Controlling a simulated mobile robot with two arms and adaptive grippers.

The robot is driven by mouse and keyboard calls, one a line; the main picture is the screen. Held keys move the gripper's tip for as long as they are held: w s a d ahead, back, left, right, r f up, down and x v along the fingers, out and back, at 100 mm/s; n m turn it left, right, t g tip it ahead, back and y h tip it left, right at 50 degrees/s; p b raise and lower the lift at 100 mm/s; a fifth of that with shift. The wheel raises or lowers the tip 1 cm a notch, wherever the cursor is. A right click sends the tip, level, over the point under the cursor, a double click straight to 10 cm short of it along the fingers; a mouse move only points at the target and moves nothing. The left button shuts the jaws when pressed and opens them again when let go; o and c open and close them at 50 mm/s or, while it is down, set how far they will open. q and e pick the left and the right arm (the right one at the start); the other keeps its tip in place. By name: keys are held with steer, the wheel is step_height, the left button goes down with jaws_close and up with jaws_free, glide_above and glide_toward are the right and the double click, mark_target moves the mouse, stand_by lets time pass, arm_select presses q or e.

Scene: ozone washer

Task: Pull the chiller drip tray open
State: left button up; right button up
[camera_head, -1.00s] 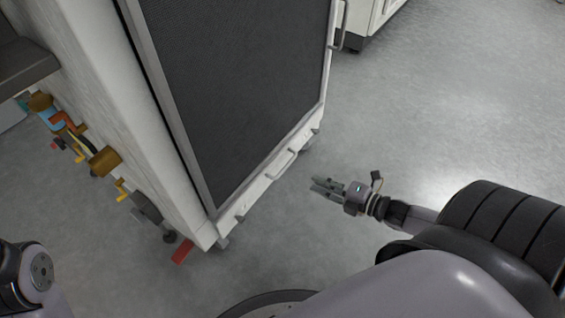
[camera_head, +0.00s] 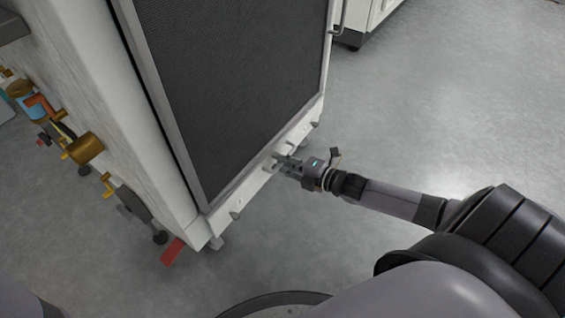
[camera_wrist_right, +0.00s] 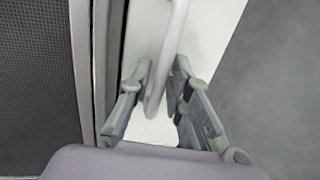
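The chiller drip tray (camera_head: 250,188) is the low white front strip under the dark mesh panel, and it looks closed. Its white bar handle (camera_wrist_right: 178,28) runs down between the two fingers of my right gripper (camera_wrist_right: 163,78) in the right wrist view. The fingers are apart on either side of the bar, with a visible gap on the left. In the head view my right gripper (camera_head: 281,164) reaches the strip from the right and covers most of the handle. My left gripper is not in view; only a bit of my left arm shows at the lower left corner.
The tall white chiller (camera_head: 165,165) has a dark mesh front (camera_head: 235,80). Brass and coloured valves (camera_head: 85,148) stick out on its left side, with a red pedal or lever (camera_head: 172,251) near the floor. Another white cabinet (camera_head: 382,12) stands behind. The grey floor at right is clear.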

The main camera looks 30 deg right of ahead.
steer(key=shift+c, duration=0.2)
jaws_close()
stand_by(0.4)
